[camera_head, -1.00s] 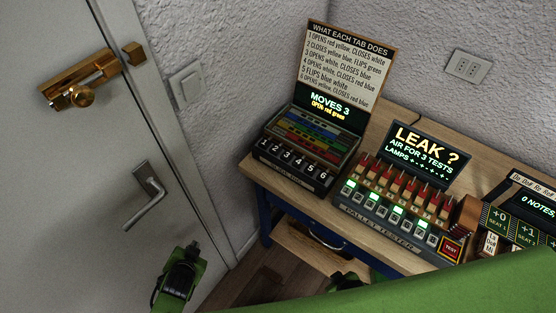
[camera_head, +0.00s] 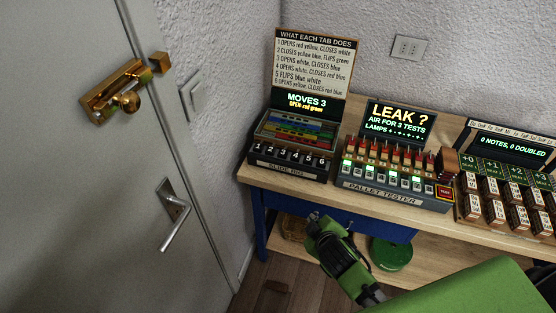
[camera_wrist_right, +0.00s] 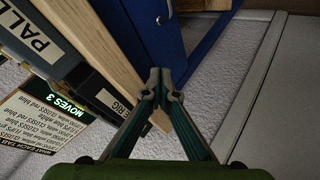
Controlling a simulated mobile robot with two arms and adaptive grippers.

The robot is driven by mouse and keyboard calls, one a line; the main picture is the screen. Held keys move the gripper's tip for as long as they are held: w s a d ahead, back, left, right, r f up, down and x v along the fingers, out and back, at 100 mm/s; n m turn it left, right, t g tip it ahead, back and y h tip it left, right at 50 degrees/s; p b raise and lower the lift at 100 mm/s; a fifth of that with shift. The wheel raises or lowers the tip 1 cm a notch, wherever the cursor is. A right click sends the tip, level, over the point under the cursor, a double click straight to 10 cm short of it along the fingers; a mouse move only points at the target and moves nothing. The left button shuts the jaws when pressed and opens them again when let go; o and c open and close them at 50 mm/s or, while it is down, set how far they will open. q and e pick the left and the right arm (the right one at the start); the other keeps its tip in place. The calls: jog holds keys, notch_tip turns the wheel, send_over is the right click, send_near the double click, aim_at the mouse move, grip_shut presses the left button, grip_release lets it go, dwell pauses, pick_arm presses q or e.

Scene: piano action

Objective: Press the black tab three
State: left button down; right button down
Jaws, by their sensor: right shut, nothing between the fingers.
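The black tabs sit in a numbered row, 1 to 6, at the front of the slide rig (camera_head: 289,165). Black tab three (camera_head: 283,153) is third from the left. My right gripper (camera_head: 314,217) is below and in front of the bench edge, apart from the tabs. In the right wrist view, its fingertips (camera_wrist_right: 161,76) meet with nothing between them. That view also shows the rig's label (camera_wrist_right: 113,100) and the MOVES 3 display (camera_wrist_right: 65,97), with the tabs not clearly seen. In the head view the rig display (camera_head: 305,102) reads MOVES 3, OPEN red green. My left gripper is not in view.
A board (camera_head: 314,62) listing what each tab does stands behind the rig. The pallet tester (camera_head: 395,192) is right of the rig, with numbered blocks (camera_head: 495,210) farther right. The door (camera_head: 70,190) is at left. The wooden bench front edge (camera_head: 340,201) lies above my gripper.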

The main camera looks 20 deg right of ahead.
jog(key=w+r+n+t, duration=0.1)
jog(key=w+r, duration=0.2)
jog(key=w+r+n+t, duration=0.2)
jog(key=w+r, duration=0.2)
jog(key=w+a+r+n+t, duration=0.1)
jog(key=w+r+n, duration=0.1)
jog(key=w+r, duration=0.1)
jog(key=shift+w+r+t+y, duration=0.2)
jog(key=shift+r+t+y, duration=0.2)
jog(key=shift+r, duration=0.25)
jog(key=w+a+r+n+g+y+p, duration=0.1)
jog(key=w+a+r+n+y, duration=0.2)
jog(key=a+r+n+y, duration=0.9)
jog(key=w+a+r+n+g+y, duration=0.1)
jog(key=w+a+r+n+y, duration=0.2)
jog(key=r+n, duration=1)
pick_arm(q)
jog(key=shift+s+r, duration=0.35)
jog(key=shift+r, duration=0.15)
pick_arm(e)
jog(key=w+d+f+n+g+h, duration=0.2)
jog(key=d+f+n+h, duration=0.2)
jog(key=d+f+n, duration=0.2)
jog(key=w+d+f+n+g+h, duration=0.2)
jog(key=d+f+n+h, duration=0.2)
jog(key=d+f+n, duration=0.3)
jog(key=shift+f+n+g+h, duration=0.3)
jog(key=shift+f+n+g, duration=0.1)
jog(key=shift+f+n, duration=0.35)
jog(key=shift+w+d, duration=0.1)
